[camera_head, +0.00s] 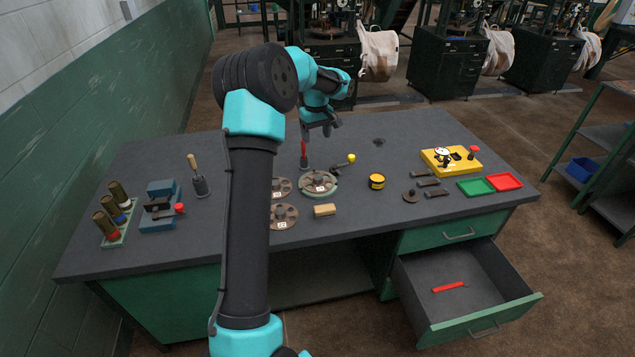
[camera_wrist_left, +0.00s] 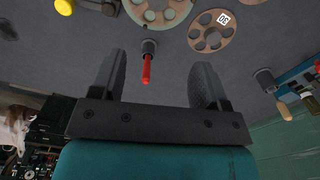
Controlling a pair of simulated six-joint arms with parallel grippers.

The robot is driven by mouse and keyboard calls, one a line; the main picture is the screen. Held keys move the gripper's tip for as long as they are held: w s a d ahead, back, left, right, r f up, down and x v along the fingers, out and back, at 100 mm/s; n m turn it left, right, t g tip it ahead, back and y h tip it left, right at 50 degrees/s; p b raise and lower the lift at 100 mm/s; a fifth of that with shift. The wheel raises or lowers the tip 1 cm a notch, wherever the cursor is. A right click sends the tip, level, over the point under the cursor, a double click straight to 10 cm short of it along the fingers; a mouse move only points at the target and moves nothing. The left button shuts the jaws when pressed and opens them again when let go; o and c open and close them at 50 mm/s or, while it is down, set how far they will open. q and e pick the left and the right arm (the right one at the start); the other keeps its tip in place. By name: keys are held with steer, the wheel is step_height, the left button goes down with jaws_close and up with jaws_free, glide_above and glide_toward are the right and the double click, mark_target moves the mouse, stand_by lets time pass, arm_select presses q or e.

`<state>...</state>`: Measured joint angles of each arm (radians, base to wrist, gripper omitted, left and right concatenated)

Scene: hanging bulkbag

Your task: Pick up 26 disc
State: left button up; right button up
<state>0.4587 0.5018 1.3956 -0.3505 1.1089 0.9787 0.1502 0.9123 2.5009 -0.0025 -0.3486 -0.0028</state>
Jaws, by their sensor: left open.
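Several grey-brown slotted discs lie on the dark bench in the head view: a back-left disc (camera_head: 283,181), a front-left disc (camera_head: 290,212), and a disc (camera_head: 326,179) on a pale green round base (camera_head: 320,197). Their white number labels are too small to read surely there. In the left wrist view one disc (camera_wrist_left: 206,39) has a label that looks like 30, seen tilted. The disc on the green base is cut off at the top. My left gripper (camera_head: 325,129) is open and empty, above the bench behind the discs. My right gripper is not in view.
A red-handled tool (camera_head: 303,148) stands upright near my left gripper; it shows between the fingers in the wrist view (camera_wrist_left: 147,70). A wooden block (camera_head: 324,210), a yellow tin (camera_head: 376,181) and a yellow-knobbed lever (camera_head: 345,162) are nearby. An open drawer (camera_head: 480,318) juts from the front right.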

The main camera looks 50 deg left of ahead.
arm_select(q)
glide_above(318, 177)
steer(key=f, duration=1.2)
steer(key=shift+s+a, duration=0.15)
steer(key=shift+a, duration=0.1)
steer(key=shift+f, duration=0.15)
steer(key=shift+d+f, duration=0.15)
steer(key=shift+f, duration=2.45)
steer(key=shift+w, duration=0.2)
steer(key=shift+c, duration=0.2)
steer(key=c, duration=1.2)
